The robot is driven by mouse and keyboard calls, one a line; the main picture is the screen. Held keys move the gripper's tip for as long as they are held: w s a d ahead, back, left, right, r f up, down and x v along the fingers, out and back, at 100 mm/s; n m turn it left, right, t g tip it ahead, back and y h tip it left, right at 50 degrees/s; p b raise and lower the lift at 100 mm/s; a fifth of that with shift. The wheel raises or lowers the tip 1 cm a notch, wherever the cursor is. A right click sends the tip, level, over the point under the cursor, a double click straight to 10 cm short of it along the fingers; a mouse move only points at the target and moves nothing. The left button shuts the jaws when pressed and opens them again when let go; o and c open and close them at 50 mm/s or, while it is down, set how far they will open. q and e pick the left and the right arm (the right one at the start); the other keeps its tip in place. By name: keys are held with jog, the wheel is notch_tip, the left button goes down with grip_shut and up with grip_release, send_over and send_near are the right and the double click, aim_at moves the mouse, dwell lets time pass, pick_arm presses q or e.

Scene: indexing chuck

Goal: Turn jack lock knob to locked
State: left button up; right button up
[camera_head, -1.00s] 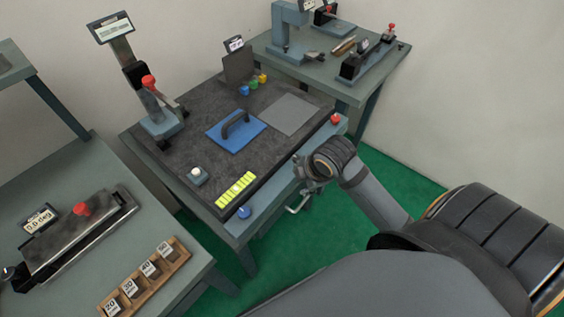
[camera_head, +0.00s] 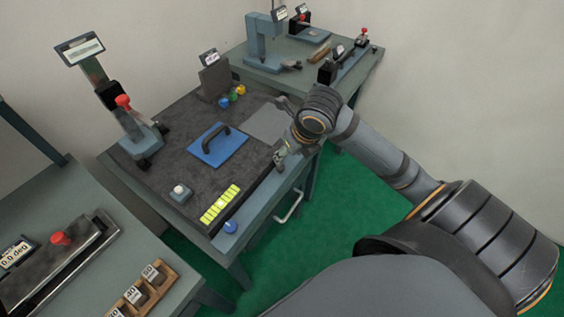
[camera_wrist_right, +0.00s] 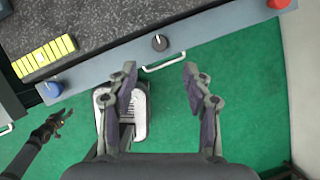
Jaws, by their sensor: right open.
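A small black knob (camera_wrist_right: 159,42) with a pale pointer mark sits on the blue-grey front rail of the middle bench in the right wrist view. I cannot read a label on it, and my gripper and arm seem to hide it in the head view. My right gripper (camera_wrist_right: 160,72) is open and empty, its two fingers spread to either side below the knob, apart from it. In the head view the right gripper (camera_head: 281,131) is over the bench's front right edge. A dark gripper, seemingly my left one (camera_wrist_right: 58,122), shows at the left of the wrist view, its opening unclear.
A blue knob (camera_wrist_right: 52,89) and a red button (camera_wrist_right: 278,3) sit farther along the rail. A drawer-like handle (camera_wrist_right: 164,62) is below the black knob. A grey pedal (camera_wrist_right: 140,108) is on the green floor. A blue plate with handle (camera_head: 218,146) lies on the bench mat.

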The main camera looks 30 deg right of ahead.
aim_at(281, 167)
jog(key=x, duration=1)
jog(key=shift+b, duration=0.4)
grip_shut()
